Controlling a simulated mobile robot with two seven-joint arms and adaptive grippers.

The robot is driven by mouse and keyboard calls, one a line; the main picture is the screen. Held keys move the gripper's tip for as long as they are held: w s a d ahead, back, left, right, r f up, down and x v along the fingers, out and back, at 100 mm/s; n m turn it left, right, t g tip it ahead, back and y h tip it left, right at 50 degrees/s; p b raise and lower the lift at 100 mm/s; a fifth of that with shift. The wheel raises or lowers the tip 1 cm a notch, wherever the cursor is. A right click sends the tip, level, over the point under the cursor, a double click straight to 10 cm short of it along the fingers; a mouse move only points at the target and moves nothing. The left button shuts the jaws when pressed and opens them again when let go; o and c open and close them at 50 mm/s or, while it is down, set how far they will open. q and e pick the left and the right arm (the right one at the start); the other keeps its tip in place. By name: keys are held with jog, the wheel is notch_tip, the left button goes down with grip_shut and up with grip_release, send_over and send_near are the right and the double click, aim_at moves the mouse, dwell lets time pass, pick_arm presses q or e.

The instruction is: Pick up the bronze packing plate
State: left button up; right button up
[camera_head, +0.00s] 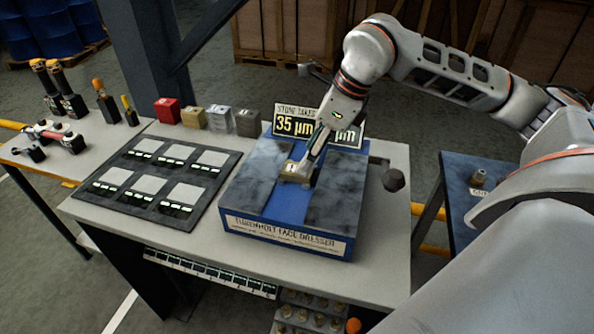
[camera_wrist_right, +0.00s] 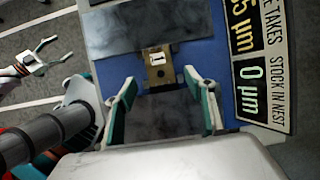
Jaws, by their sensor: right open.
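The bronze packing plate (camera_wrist_right: 158,76) is a small bronze-coloured block with a white label and a dark hole. It lies on the blue face dresser (camera_head: 240,214), in the channel between two dark grey stone slabs. It also shows in the head view (camera_head: 292,168), partly hidden by my right gripper (camera_head: 303,176). My left gripper (camera_wrist_right: 64,48) shows at the left of the wrist view, open and empty over the floor.
A sign (camera_head: 295,124) stands behind the dresser. A dark tray of pale tiles (camera_head: 148,184) lies left of it, with several small blocks (camera_head: 193,117) behind. A side table with tools stands at the left.

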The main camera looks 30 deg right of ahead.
aim_at(294, 168)
jog(key=x, duration=0.5)
jog(key=shift+w+a+r, duration=0.15)
jog(key=shift+w+a, duration=0.05)
jog(key=shift+w, duration=0.1)
grip_shut()
jog(key=shift+r, duration=0.1)
jog(key=shift+r, duration=0.1)
jog(key=shift+r, duration=0.55)
notch_tip(294, 168, up, 19)
jog(key=p, duration=0.2)
jog(key=shift+s+f, duration=0.1)
jog(key=shift+f, duration=0.05)
